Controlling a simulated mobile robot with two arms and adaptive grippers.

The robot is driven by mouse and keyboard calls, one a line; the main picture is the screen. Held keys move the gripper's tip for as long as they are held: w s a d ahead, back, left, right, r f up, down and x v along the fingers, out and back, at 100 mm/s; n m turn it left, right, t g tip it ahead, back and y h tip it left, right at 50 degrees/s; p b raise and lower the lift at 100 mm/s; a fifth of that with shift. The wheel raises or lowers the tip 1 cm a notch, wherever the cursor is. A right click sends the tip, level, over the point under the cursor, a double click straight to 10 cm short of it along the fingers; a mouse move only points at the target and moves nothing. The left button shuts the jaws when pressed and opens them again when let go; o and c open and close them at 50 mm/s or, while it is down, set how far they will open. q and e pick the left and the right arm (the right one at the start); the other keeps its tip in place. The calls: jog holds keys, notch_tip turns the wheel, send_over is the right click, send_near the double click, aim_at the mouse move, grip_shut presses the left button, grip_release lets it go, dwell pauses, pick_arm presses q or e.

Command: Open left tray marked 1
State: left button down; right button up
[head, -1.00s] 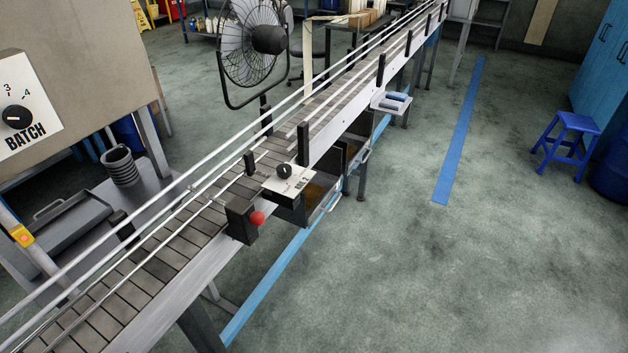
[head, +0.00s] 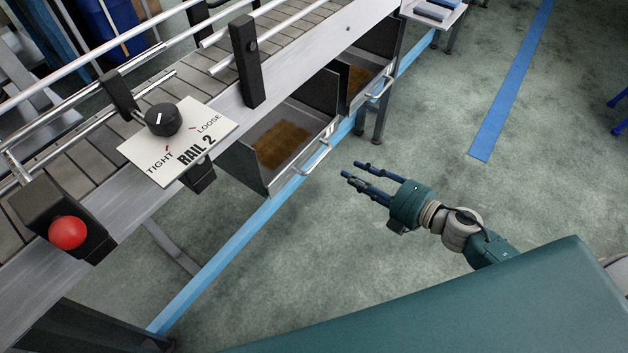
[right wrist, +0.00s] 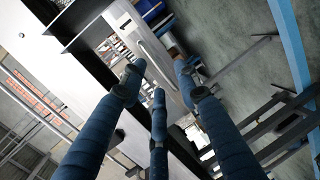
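Two metal trays hang under the conveyor in the head view. The left, nearer tray (head: 264,184) has a bar handle (head: 318,156) on its front, and a brown patch shows inside it. The farther tray (head: 350,104) has a similar handle (head: 382,89). In the right wrist view the fingers (right wrist: 160,82) point toward a pale panel with a bar. My left gripper is not in view.
The conveyor (head: 185,90) runs diagonally above the trays. A RAIL 2 plate with a black knob (head: 163,119) and a red button (head: 67,232) sit on its near side. A blue beam (head: 235,240) runs low beneath it.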

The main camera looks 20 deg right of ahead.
aim_at(316, 165)
jog(key=w+a+n, duration=0.1)
jog(key=w+a, duration=0.1)
jog(key=a, duration=0.1)
jog(key=w+a+n+y, duration=0.1)
jog(key=w+a, duration=0.1)
jog(key=a, duration=0.1)
jog(key=w+a+g, duration=0.1)
jog(key=w+a, duration=0.2)
jog(key=shift+w+a+f+n+y, duration=0.1)
jog(key=shift+f+n+y, duration=0.2)
jog(key=shift+n, duration=0.1)
grip_shut()
